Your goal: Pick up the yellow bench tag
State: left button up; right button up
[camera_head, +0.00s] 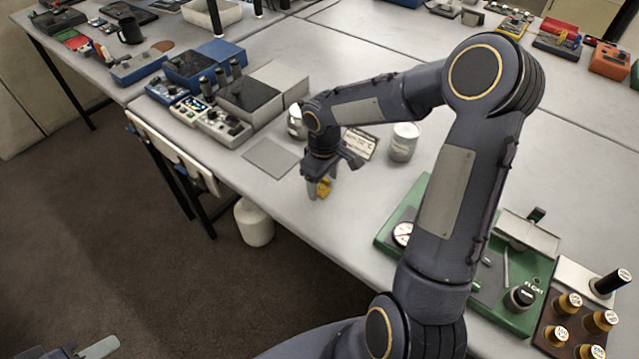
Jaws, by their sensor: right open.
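The yellow bench tag (324,187) is a small yellow piece on the grey bench (330,222), near its front edge. My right gripper (319,191) points down over it, with its jaws open. The fingers partly hide the tag, and I cannot tell whether they touch it. A part of my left gripper (92,349) seems to show at the bottom left corner, low over the floor and far from the tag; its jaws cannot be made out.
A flat grey plate (270,158) lies left of my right gripper. A white labelled can (404,142) and a small printed card (359,144) stand behind it. A green instrument board (388,236) is to the right. Control boxes (222,128) stand at the left.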

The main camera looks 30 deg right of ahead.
jog(key=shift+f, duration=0.5)
jog(key=c, duration=1.1)
jog(key=shift+o, duration=0.2)
jog(key=shift+r, duration=0.15)
